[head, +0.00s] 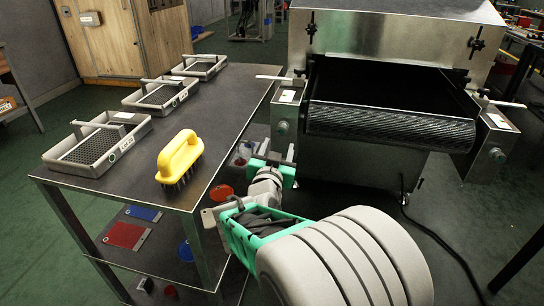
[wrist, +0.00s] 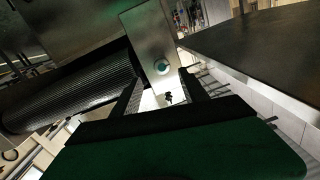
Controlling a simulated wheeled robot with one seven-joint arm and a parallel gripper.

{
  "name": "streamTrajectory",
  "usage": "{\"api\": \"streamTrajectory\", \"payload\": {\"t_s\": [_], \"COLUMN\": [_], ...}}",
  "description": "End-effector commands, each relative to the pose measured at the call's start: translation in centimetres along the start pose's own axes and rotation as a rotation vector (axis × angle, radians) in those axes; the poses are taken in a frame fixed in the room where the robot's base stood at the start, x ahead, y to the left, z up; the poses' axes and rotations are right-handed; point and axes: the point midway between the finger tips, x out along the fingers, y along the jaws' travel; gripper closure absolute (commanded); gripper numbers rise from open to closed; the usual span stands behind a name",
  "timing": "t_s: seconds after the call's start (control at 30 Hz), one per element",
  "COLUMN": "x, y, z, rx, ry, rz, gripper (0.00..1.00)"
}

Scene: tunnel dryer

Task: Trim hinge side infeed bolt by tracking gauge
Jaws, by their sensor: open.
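The tunnel dryer (head: 395,30) stands at the right with its dark mesh belt (head: 390,120) at the infeed. A grey bracket with a round bolt head (head: 282,127) sits at the belt's left end; a matching bracket bolt (head: 497,155) sits at the right end. Pale pointer-like strips, possibly the tracking gauges, show at the left (head: 270,77) and right (head: 508,104). Which side is the hinge side I cannot tell. My gripper (head: 277,154) is open below the left bracket. In the wrist view, the teal-ringed bolt (wrist: 162,67) lies ahead between the fingers (wrist: 160,82), apart from them.
A dark table (head: 210,110) left of the dryer holds several mesh trays (head: 95,145) and a yellow-handled brush (head: 180,157). Its edge is close to my arm. Red (head: 125,235) and blue (head: 143,213) items lie on the lower shelf. A black cable (head: 440,240) crosses the floor at right.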

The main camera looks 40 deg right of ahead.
Motion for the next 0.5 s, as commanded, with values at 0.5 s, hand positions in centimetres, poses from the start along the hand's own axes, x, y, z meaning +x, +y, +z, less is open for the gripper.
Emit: {"api": "streamTrajectory", "payload": {"t_s": [0.5], "x": [7.2], "y": [0.1], "z": [-0.2], "rx": [0.000], "ry": [0.034], "rz": [-0.006], "gripper": [0.48]}}
